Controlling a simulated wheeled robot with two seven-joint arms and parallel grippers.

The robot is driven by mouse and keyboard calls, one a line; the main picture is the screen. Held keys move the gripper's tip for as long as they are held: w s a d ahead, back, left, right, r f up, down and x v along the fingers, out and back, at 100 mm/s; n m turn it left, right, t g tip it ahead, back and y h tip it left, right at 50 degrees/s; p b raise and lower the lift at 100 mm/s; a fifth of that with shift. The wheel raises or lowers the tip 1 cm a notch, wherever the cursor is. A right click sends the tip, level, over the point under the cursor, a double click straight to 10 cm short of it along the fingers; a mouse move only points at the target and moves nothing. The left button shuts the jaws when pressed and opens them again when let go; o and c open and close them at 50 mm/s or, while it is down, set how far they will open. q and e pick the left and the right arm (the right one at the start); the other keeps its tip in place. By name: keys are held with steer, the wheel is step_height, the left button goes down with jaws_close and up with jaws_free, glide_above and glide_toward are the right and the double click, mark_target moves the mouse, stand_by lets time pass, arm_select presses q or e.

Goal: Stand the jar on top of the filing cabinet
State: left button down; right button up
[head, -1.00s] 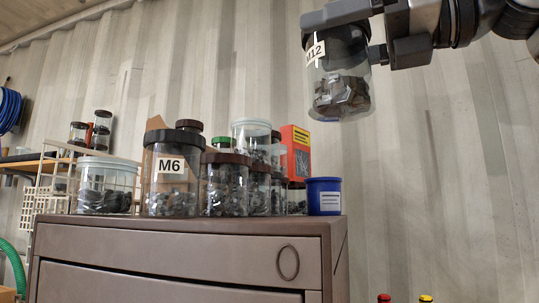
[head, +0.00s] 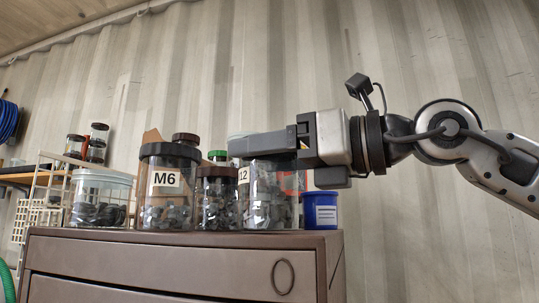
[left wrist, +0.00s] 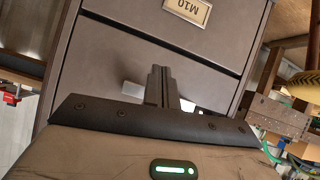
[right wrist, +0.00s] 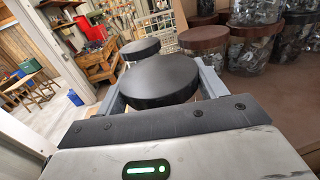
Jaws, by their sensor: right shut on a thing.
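The clear jar with the M12 label (head: 262,200), partly filled with dark metal pieces, is upright with its base level with the top of the brown filing cabinet (head: 180,238). I cannot tell whether it touches. My right gripper (head: 290,150) is shut around its upper part and hides its lid in the head view. In the right wrist view the round black lid (right wrist: 158,80) sits between the fingers. My left gripper (left wrist: 162,88) is shut and empty in front of a cabinet drawer, seen only in the left wrist view.
The M6 jar (head: 168,190), a brown-lidded jar (head: 217,200) and a white-lidded jar (head: 101,200) stand left of the held jar. A blue tub (head: 321,212) stands close on its right. More jars are behind, in the right wrist view (right wrist: 258,45).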

steer(key=shift+r, duration=0.1)
steer(key=shift+f, duration=0.2)
steer(key=o, duration=1.3)
steer(key=shift+f+b, duration=0.15)
steer(key=shift+b, duration=0.15)
steer(key=o, duration=0.4)
steer(key=shift+o, duration=0.2)
